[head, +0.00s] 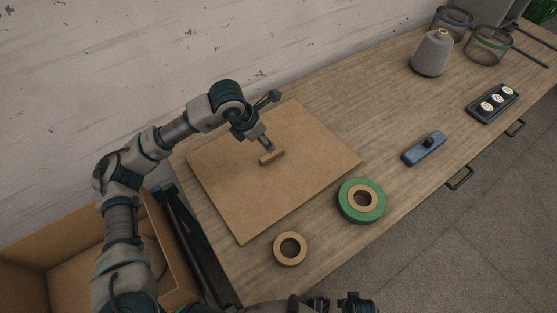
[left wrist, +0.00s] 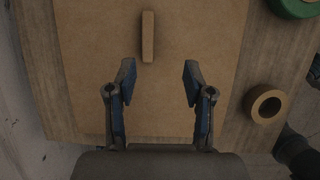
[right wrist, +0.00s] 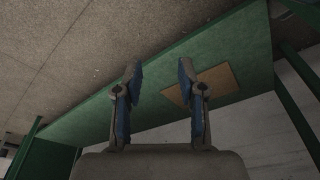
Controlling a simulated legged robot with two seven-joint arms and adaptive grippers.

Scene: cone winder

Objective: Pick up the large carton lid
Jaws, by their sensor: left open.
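The large carton lid (head: 235,200) is a flat brown cardboard sheet lying on the wooden table, with a small upright grip block (head: 272,157) near its middle. My left gripper (head: 267,146) is over the lid, close to the block. In the left wrist view the left gripper (left wrist: 158,75) is open and empty above the lid (left wrist: 95,95). The block (left wrist: 148,36) shows beyond the fingertips, slightly left of the middle of the gap. My right gripper (right wrist: 160,75) is open and empty, away from the lid.
A cardboard ring (head: 290,249) and a green roll (head: 361,201) lie near the lid. A blue device (head: 424,148), a dark tray (head: 491,103) and a grey yarn cone (head: 432,54) stand farther right. An open carton (head: 158,250) is at lower left; a wall runs behind.

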